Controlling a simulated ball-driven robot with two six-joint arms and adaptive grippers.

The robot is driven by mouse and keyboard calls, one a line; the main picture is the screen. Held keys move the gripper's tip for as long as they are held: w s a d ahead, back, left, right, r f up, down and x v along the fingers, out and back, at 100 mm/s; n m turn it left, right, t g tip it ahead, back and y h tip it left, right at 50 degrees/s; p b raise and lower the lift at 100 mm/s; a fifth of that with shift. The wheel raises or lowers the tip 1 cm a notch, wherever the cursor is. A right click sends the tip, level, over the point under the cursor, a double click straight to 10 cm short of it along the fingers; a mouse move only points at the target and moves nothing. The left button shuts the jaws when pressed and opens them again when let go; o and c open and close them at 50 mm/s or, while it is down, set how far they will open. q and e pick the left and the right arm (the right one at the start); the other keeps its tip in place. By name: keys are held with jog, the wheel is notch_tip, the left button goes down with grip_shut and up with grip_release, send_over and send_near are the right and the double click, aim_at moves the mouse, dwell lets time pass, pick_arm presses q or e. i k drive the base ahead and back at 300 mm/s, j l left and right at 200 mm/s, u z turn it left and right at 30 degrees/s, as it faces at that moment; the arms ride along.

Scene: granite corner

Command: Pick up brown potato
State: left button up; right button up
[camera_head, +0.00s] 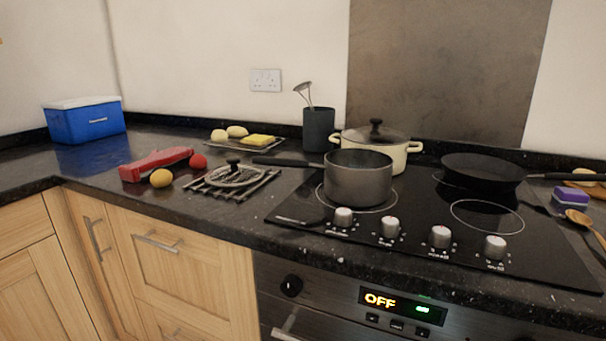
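Two pale tan, rounded things that look like potatoes lie on a tray near the back wall: one on the left (219,136) and one on the right (237,131). A yellow-orange rounded thing (161,178), a potato or a lemon, lies nearer the counter's front edge; I cannot tell which. None of them is clearly brown. Neither of my grippers shows in the head view.
A red tool-like object (155,163), a red ball-like item (198,161) and a lid on a rack (234,175) crowd the front left counter. A grey saucepan (358,180) stands on the hob. A blue box (85,122) sits at far left.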

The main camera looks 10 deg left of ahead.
aim_at(160, 178)
jog(key=i+j+z, duration=0.15)
jog(key=j+z, duration=0.15)
jog(key=j, duration=0.4)
jog(key=j+z, duration=0.25)
jog(key=j, duration=0.45)
jog(key=i, duration=0.05)
